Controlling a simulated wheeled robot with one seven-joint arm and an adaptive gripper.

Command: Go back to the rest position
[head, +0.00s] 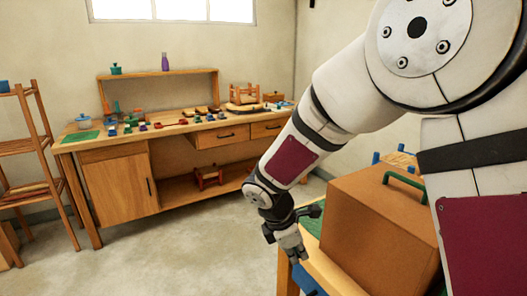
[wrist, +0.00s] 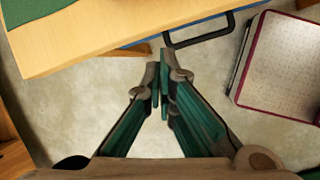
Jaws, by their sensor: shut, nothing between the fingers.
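My gripper (head: 298,257) hangs at the end of my arm in the head view, pointing down beside the left edge of the near wooden table (head: 318,262). In the wrist view my gripper (wrist: 160,85) shows its two green-lined fingers shut together, with nothing between them. Below the fingertips is bare floor (wrist: 90,100). The table's edge (wrist: 100,45) and a dark handle (wrist: 212,38) lie just ahead of the fingertips in that view.
A large brown box (head: 372,222) with a green handle stands on the near table, close to my arm. A green mat (head: 311,222) lies beside it. A workbench (head: 120,180) with several small objects stands at the back. A wooden shelf (head: 22,146) is at left. The middle floor is clear.

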